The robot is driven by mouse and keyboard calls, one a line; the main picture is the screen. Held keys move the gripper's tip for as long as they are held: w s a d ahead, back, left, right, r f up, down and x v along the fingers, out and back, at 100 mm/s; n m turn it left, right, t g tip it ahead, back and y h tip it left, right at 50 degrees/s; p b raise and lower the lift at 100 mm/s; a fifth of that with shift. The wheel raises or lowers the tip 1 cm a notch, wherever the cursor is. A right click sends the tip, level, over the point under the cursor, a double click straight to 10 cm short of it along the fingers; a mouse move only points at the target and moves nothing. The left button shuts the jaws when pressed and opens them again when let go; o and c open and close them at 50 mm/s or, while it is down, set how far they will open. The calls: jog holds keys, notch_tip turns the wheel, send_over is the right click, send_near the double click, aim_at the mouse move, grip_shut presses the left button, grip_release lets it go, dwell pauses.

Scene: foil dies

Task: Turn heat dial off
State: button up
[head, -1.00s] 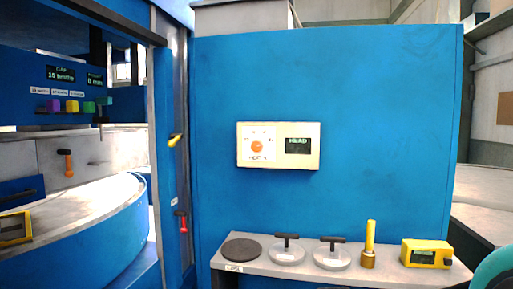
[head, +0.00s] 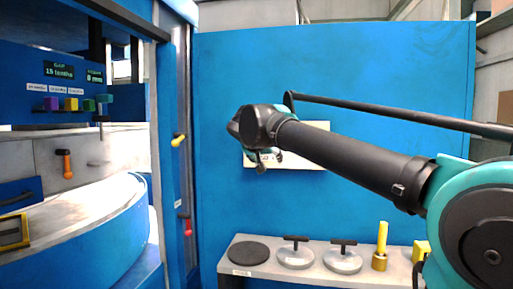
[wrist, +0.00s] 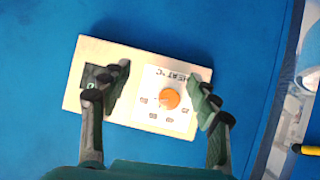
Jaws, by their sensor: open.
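The heat dial (wrist: 169,98) is a round orange knob on a white printed plate, on a cream control panel (wrist: 138,56) fixed to the blue wall. In the wrist view it sits between the fingers of my open gripper (wrist: 160,77), nearer the right finger, and neither finger visibly grips it. A small dark display (wrist: 97,75) on the panel is partly covered by the left finger. In the head view my gripper (head: 262,164) is in front of the panel (head: 313,153), hiding the dial.
A blue post with levers stands left.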

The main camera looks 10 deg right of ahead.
jog(key=w+a+r+t, duration=0.15)
jog(key=a+r, duration=0.25)
jog(key=r, duration=0.5)
jog(key=x, duration=1.7)
jog(key=shift+a, duration=0.1)
jog(key=c, duration=1.2)
